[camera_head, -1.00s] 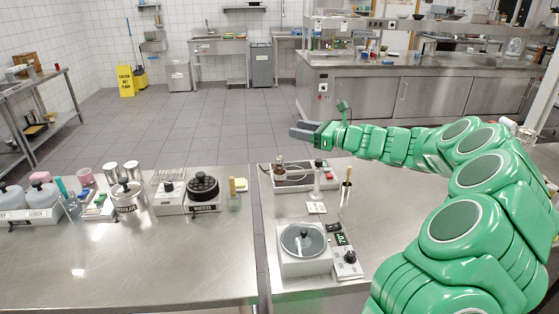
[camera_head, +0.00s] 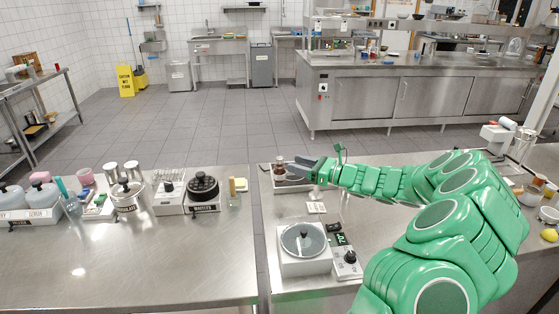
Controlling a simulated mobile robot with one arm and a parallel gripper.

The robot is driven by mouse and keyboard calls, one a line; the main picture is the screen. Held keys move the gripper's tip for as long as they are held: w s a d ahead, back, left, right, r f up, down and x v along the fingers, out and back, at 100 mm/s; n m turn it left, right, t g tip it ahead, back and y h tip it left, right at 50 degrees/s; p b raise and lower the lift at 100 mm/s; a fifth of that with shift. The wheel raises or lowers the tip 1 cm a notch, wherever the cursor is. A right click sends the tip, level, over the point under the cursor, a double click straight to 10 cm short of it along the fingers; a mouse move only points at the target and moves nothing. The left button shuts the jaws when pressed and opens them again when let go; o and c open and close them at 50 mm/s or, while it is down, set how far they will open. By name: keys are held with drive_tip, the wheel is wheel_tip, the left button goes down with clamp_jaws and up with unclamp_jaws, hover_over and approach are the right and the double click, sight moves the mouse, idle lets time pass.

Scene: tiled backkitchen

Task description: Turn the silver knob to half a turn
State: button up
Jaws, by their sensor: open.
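A white appliance (camera_head: 303,262) with a round glass-like lid stands on the right-hand steel counter. Which knob is the task's silver one is hard to tell at this size. My gripper (camera_head: 303,165) is open with nothing seen between its fingers. It is above the back of the counter, beyond the appliance and apart from the knob, pointing left.
A tray with small bottles (camera_head: 279,170) lies just below and behind my gripper. A white card (camera_head: 316,208) lies behind the appliance. The left counter holds a waffle maker (camera_head: 203,188), a metal pot (camera_head: 127,195) and jars. The left counter's front is clear.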

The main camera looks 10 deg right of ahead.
sight(279, 157)
drive_tip(key=shift+x, duration=3.6)
drive_tip(key=c, duration=0.9)
